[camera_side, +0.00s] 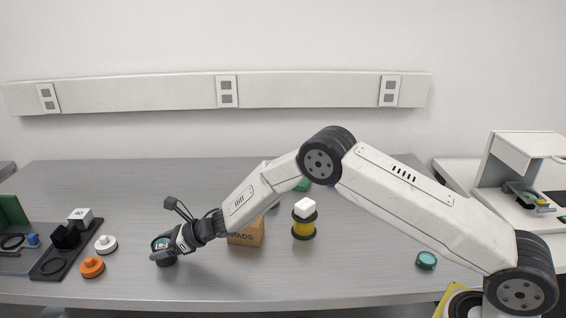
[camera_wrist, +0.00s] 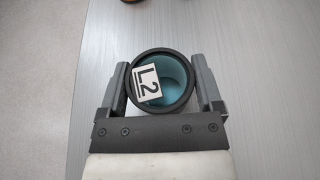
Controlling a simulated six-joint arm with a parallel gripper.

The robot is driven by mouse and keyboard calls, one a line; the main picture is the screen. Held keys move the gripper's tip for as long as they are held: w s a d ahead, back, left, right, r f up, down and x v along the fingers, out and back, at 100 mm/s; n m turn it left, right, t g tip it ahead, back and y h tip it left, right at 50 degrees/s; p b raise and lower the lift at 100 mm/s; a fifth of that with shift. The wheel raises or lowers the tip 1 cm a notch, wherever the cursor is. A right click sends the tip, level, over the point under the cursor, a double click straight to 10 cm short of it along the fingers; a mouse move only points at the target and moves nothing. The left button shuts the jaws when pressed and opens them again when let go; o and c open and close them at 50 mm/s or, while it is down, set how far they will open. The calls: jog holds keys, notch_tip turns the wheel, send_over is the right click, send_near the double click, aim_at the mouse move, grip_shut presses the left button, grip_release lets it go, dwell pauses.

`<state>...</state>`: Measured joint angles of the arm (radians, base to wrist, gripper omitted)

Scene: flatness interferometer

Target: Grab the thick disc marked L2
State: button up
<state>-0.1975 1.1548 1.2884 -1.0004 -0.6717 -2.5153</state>
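The thick disc marked L2 (camera_wrist: 163,82) has a black rim, a teal glass face and a white label reading L2. In the side view the disc (camera_side: 160,243) is at the left front of the table, partly hidden by my gripper (camera_side: 172,250). In the wrist view my gripper (camera_wrist: 162,85) has one finger on each side of the disc, very close to its rim. I cannot tell whether the fingers press on it or leave a thin gap. Whether the disc touches the table is unclear.
A white knobbed piece (camera_side: 106,244) and an orange one (camera_side: 92,267) lie left of my gripper, beside a dark tray (camera_side: 50,266). A cardboard box (camera_side: 247,234) and a yellow-black spool (camera_side: 303,228) stand to the right. Another teal disc (camera_side: 426,260) lies farther right.

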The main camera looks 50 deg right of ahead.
grip_shut()
jog(key=shift+r, duration=0.15)
jog(key=shift+r, duration=0.7)
jog(key=s+d+r, duration=0.4)
jog(key=s+r, duration=0.7)
jog(key=s, duration=0.2)
jog(key=shift+s+r, duration=0.2)
